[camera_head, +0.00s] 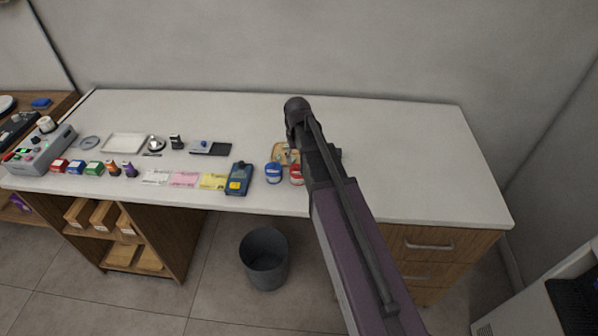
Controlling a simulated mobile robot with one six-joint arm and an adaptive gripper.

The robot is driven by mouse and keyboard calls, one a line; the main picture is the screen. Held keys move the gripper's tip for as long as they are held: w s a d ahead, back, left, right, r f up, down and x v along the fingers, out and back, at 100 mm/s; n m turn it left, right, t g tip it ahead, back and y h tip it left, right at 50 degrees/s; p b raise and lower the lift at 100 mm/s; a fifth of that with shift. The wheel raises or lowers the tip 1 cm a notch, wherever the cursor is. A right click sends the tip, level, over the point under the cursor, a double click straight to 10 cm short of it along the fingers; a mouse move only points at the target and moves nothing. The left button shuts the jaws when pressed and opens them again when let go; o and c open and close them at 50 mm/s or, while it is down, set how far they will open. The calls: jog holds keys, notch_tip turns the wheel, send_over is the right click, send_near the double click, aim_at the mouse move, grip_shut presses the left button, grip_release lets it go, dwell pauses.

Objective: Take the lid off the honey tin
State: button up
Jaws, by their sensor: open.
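No tin that I can name as the honey tin shows clearly. A blue round container (273,174) and a red round container (296,175) stand side by side near the front edge of the white counter. Just behind them, a small tan board (281,154) with small items on it is partly covered by my arm. My arm reaches from the lower right over the counter, its dark end above and behind the board. My gripper's fingers cannot be made out; the arm hides that area. Labels are too small to read.
Left of the containers are a blue handheld device (239,179), coloured paper slips (184,180), small coloured boxes (76,167), a white tray (124,143) and a dark flat scale (210,148). The counter's right side (420,160) is clear. A grey bin (264,258) stands on the floor.

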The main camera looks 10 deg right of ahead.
aim_at(298, 165)
jog(key=shift+d+f+b, duration=0.15)
jog(key=shift+f+b, duration=1.45)
jog(key=shift+f, duration=0.25)
grip_shut()
